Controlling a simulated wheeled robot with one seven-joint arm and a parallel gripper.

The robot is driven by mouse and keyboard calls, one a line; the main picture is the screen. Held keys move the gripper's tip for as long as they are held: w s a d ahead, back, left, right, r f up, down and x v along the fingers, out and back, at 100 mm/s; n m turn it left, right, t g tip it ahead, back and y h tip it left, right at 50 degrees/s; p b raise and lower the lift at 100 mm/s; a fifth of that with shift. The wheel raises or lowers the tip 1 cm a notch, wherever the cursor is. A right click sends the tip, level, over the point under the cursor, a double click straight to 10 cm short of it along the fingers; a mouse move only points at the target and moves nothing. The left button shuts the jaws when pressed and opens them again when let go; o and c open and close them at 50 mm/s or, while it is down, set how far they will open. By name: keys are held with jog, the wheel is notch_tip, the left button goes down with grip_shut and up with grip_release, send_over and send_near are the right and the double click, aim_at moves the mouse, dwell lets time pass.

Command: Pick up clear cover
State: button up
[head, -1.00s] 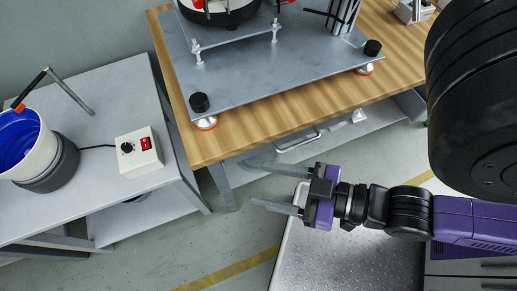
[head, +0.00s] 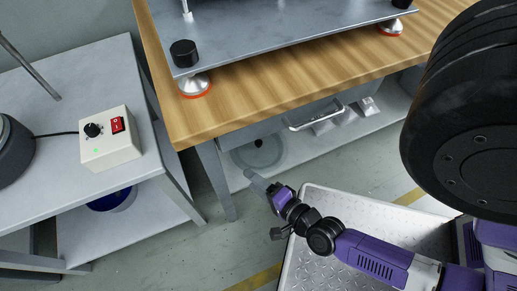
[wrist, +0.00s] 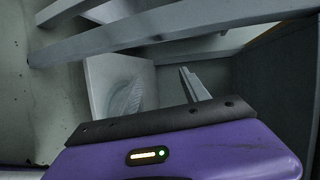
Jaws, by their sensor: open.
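A round, see-through disc-like piece, which looks like the clear cover (head: 258,152), lies on the grey lower shelf under the wooden bench in the head view. A dark spot shows near its middle. In the wrist view a pale translucent shape (wrist: 125,97) ahead of the gripper may be the same cover. My gripper (head: 257,181) is in front of the shelf opening, just below the cover in the picture. It is open and looks empty. One grey finger shows in the wrist view; the other is not clear there.
The wooden bench top (head: 290,95) overhangs the shelf, with a bench leg (head: 216,182) left of the gripper. A metal handled part (head: 315,117) lies on the shelf right of the cover. A grey table (head: 60,185) with a switch box (head: 110,140) stands at left.

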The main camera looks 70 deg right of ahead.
jog(key=w+d+f+m+g+h, duration=0.35)
jog(key=d+f+m, duration=0.7)
jog(key=m, duration=0.45)
jog(key=m+g, duration=0.3)
jog(key=m, duration=0.6)
send_near(259, 143)
jog(key=shift+w+d+f+h, duration=0.35)
jog(key=shift+w+d+f, duration=0.4)
jog(key=shift+w, duration=0.15)
jog(key=shift+w+d+f+m+b, duration=0.25)
jog(key=shift+d+f, duration=0.1)
jog(key=shift+d, duration=0.1)
jog(key=shift+w+d+f+m+b, duration=0.2)
jog(key=shift+d+f+b, duration=0.1)
jog(key=shift+d, duration=0.2)
jog(key=shift+b+x, duration=1)
jog(key=shift+x, duration=1.75)
jog(key=shift+s+d, duration=0.1)
jog(key=shift+s, duration=0.05)
jog(key=shift+r, duration=0.1)
jog(key=shift+c, duration=0.4)
grip_shut()
